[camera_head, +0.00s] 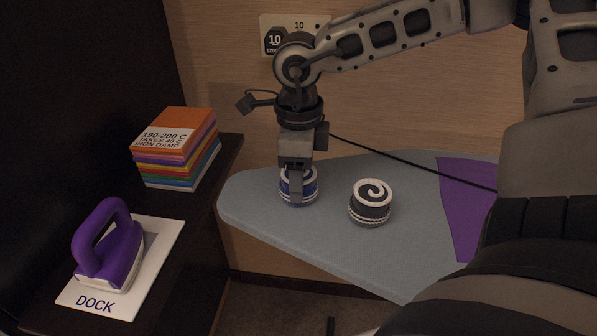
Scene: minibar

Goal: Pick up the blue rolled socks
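The blue rolled socks (311,187) stand on the left part of the grey-blue ironing board (266,226). My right gripper (297,190) points straight down over them, with one finger in front of their near side. The far finger is hidden, and I cannot tell whether the fingers press on the socks. The socks appear to rest on the board. My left gripper is not in view.
Dark rolled socks with a white spiral (370,203) stand close to the right. A purple cloth (468,208) lies farther right on the board.

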